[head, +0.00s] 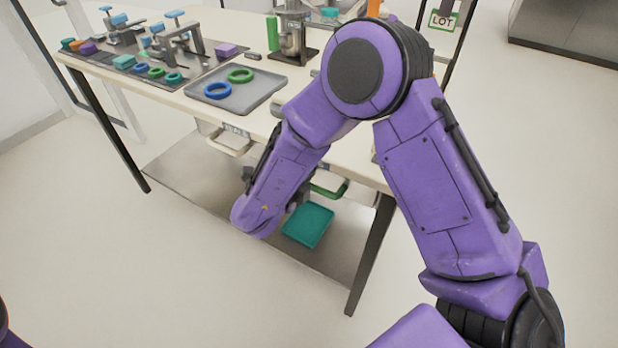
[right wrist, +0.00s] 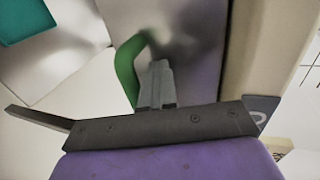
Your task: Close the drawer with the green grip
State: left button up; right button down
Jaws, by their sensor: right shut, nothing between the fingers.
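The drawer with the green grip (head: 330,188) hangs under the worktop, partly hidden behind my right arm. Its pale inside shows, so it stands at least partly out. In the right wrist view the curved green grip (right wrist: 127,72) is just left of my right gripper (right wrist: 157,68). The fingers are shut and empty, close beside the grip; I cannot tell whether they touch it. In the head view my right forearm reaches down in front of the table, and its gripper is largely hidden. My left gripper is not in view.
Another drawer (head: 230,143) with a pale grip is under the worktop to the left. A teal tray (head: 308,225) lies on the lower shelf (head: 190,180). The worktop holds a grey tray (head: 262,92) with blue and green rings, and fixtures. The floor at front left is clear.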

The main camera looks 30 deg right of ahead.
jog(key=shift+w+d+r, duration=0.15)
